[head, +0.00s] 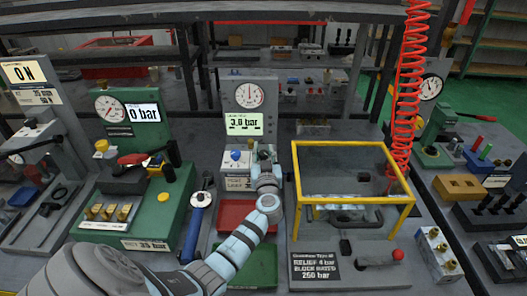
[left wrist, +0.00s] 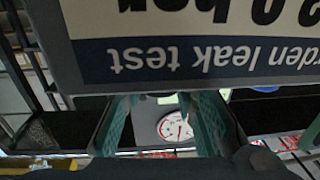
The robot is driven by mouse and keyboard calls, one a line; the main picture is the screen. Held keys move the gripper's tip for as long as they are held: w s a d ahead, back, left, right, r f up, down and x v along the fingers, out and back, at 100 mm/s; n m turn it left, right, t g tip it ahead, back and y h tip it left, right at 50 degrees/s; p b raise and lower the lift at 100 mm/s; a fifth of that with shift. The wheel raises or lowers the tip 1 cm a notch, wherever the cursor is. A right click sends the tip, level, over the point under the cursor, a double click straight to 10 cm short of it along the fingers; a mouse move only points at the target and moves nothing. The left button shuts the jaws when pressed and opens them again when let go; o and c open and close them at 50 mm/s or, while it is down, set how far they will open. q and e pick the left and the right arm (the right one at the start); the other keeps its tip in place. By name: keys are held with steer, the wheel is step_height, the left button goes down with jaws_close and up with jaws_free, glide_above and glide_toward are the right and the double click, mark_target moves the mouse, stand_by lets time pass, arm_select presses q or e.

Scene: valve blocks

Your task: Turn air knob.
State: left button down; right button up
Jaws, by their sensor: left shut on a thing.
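The grey test panel (head: 250,112) carries a round gauge (head: 250,95) and a display (head: 244,124) reading 3.0 bar. Below it is a pale block with a blue knob (head: 235,155). My left gripper (head: 263,152) is just right of the blue knob, in front of the panel, shut on what appears to be the air knob. My gripper hides that knob in the head view. My right gripper is not in view.
A yellow frame (head: 350,145) over a clear-topped fixture stands close on the right. A red coiled hose (head: 408,90) hangs behind it. A red tray (head: 236,214) lies below the panel. A green station (head: 135,205) with a gauge and brass parts is on the left.

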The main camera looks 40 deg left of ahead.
arm_select(q)
steer(key=h+p, duration=0.1)
steer(key=m+t+h+p, duration=0.1)
steer(key=shift+r+m+t+p, duration=0.3)
steer(key=shift+r+p, duration=0.05)
steer(key=shift+p, duration=0.05)
steer(key=shift+m+h+p, duration=0.3)
steer(key=shift+m+h, duration=0.1)
steer(key=shift+f+m+t+h, duration=0.1)
steer(key=shift+m+t+h, duration=0.2)
steer(key=shift+t+h, duration=0.2)
steer(key=shift+f+m+t+h, duration=0.15)
steer(key=shift+m+t+h, duration=0.15)
steer(key=shift+m+h, duration=0.3)
steer(key=shift+w+f+m+t+h+b, duration=0.1)
steer(key=shift+m+t+h+b, duration=0.25)
steer(key=shift+h, duration=0.35)
steer(key=m+h+b, duration=0.1)
steer(key=h+b, duration=0.1)
steer(key=b, duration=0.2)
steer(key=m+t+h+b, duration=0.1)
steer(key=m+h+b, duration=0.1)
steer(key=h+b, duration=0.1)
steer(key=shift+f+b, duration=0.15)
steer(key=shift+b, duration=0.4)
steer(key=shift+d+r+m+h+b, duration=0.1)
steer(key=shift+r+m+h+b, duration=0.1)
steer(key=shift+m+h+b, duration=0.25)
